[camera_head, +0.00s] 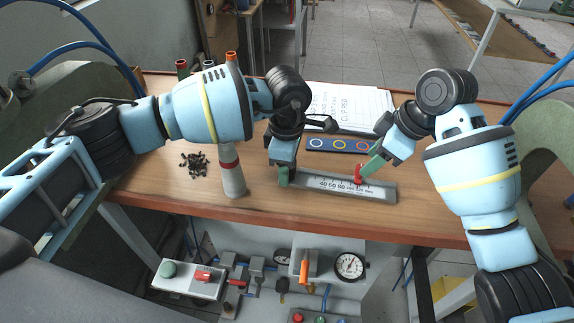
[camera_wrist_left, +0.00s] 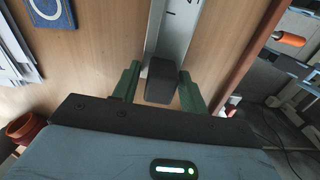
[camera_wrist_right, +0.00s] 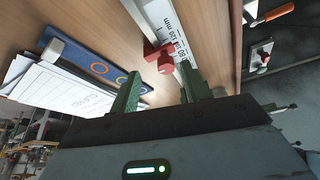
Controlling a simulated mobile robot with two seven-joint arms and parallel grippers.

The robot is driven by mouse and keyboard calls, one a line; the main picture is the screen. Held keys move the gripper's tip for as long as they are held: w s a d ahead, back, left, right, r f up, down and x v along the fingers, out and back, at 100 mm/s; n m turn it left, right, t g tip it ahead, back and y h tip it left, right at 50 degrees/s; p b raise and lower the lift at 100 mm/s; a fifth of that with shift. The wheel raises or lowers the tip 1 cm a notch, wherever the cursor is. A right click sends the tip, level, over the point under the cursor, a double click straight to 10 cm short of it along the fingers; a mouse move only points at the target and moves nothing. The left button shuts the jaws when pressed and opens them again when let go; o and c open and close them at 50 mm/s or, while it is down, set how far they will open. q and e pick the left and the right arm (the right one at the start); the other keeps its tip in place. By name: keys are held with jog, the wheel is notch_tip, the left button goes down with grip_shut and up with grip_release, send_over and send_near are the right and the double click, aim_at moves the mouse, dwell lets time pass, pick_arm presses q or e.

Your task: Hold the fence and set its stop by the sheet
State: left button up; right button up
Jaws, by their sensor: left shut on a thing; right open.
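The fence (camera_head: 388,194) is a grey bar with a printed mm scale, lying on the wooden table. My left gripper (camera_head: 285,178) is shut on the dark end block (camera_wrist_left: 161,80) of the fence, with a green finger on each side in the left wrist view. The red stop (camera_head: 359,174) sits on the fence toward its right part; its red knob (camera_wrist_right: 166,65) shows in the right wrist view. My right gripper (camera_head: 368,168) is open, its green fingers just short of the knob. The sheet (camera_head: 352,103) lies behind, white with printed text, partly hidden by my arms.
A blue strip with coloured rings (camera_head: 340,145) lies between sheet and fence. A grey and red cylinder (camera_head: 232,176) stands left of the fence, beside a pile of small dark parts (camera_head: 194,164). Gauges and valves (camera_head: 350,266) are below the table's front edge.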

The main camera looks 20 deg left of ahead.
aim_at(361, 165)
jog(key=shift+x, duration=2.4)
jog(key=shift+r, duration=0.1)
jog(key=c, duration=0.5)
jog(key=shift+o, duration=0.2)
jog(key=shift+a, duration=0.1)
jog(key=shift+a, duration=0.6)
jog(key=o, duration=0.6)
